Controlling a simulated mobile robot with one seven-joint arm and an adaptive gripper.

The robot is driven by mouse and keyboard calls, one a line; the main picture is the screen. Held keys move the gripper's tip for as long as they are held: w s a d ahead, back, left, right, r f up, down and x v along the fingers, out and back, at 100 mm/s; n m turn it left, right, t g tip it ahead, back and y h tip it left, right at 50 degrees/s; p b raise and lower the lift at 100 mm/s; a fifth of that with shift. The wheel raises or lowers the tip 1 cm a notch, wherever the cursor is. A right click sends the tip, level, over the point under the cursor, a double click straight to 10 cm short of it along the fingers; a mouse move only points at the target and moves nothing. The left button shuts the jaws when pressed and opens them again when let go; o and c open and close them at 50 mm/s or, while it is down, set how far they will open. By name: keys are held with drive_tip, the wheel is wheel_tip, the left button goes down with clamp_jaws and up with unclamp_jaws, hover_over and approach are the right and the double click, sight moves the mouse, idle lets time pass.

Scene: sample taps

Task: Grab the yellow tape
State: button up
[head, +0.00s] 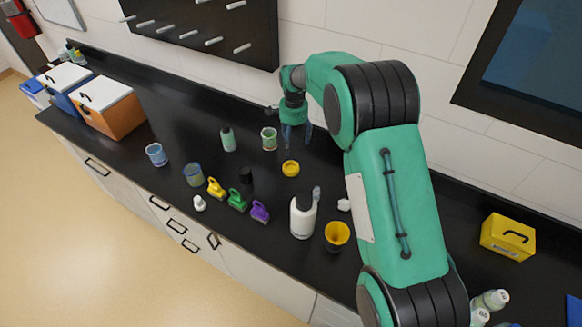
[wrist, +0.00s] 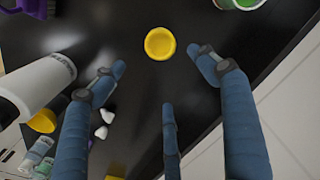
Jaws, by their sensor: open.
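The yellow tape (head: 290,168) is a small round roll lying flat on the black bench top, near the middle of the head view. In the wrist view the yellow tape (wrist: 160,44) lies on the bench at top centre, just beyond the gap between the fingertips. My gripper (head: 296,135) is above the bench, a little behind the tape in the head view. In the wrist view my gripper (wrist: 160,65) has its blue fingers spread wide, with nothing between them. The fingers do not touch the tape.
A white bottle (head: 303,215) and a yellow funnel-like cup (head: 337,236) stand in front of the tape. Purple (head: 260,211), green and yellow taps stand front left. The wall runs behind.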

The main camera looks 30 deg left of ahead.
drive_tip(key=shift+s+a+f, duration=0.25)
drive_tip(key=shift+a+f, duration=0.4)
hover_over(291, 170)
drive_tip(key=shift+a+f+p, duration=0.15)
drive_tip(key=shift+f+p, duration=0.2)
drive_tip(key=shift+f, duration=3.95)
drive_tip(key=shift+f, duration=0.1)
drive_tip(key=shift+f+p, duration=0.35)
drive_tip(key=shift+f, duration=2.1)
drive_tip(key=c, duration=1.2)
